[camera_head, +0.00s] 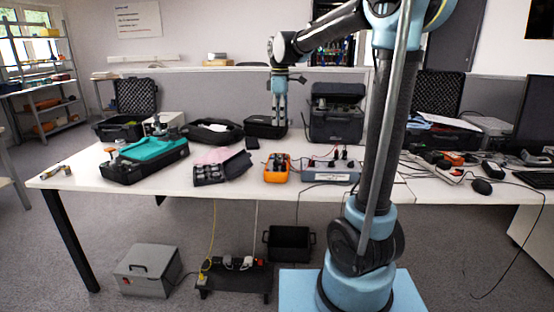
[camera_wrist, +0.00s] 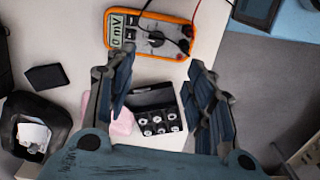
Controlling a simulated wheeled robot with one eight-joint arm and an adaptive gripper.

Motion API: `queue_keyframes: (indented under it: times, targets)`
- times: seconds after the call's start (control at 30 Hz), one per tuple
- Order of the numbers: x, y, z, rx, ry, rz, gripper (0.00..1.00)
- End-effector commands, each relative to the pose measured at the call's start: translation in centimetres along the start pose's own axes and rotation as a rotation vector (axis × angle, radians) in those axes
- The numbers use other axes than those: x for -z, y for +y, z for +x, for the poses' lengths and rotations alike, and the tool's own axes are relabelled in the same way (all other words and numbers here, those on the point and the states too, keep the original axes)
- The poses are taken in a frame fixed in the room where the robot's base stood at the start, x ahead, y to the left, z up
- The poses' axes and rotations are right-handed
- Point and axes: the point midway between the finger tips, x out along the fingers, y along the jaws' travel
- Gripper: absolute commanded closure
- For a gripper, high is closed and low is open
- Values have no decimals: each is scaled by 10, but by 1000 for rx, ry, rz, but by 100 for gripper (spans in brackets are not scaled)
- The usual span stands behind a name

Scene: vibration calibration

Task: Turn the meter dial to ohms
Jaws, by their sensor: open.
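An orange multimeter (camera_head: 277,167) lies on the white table (camera_head: 150,190), left of a grey-blue box. In the wrist view the multimeter (camera_wrist: 152,35) is at the top, its display reading what looks like "0 mV". My gripper (camera_head: 279,122) hangs above the table's back part, in front of the black cases. In the wrist view my gripper (camera_wrist: 163,85) has its fingers wide apart, empty, with the multimeter beyond them.
A box with cable plugs (camera_head: 330,171) stands right of the multimeter. An open black case of small cylinders (camera_head: 221,168) lies to its left, also between my fingers in the wrist view (camera_wrist: 158,120). A teal-topped case (camera_head: 145,160) is farther left. Black cases line the table's back.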

Motion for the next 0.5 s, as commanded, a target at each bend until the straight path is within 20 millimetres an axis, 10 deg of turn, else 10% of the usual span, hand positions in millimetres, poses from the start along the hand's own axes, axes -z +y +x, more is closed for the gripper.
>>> queue_keyframes:
  times: [0.5]
  targets:
    - [13,8,43,5,-3,-47,51]
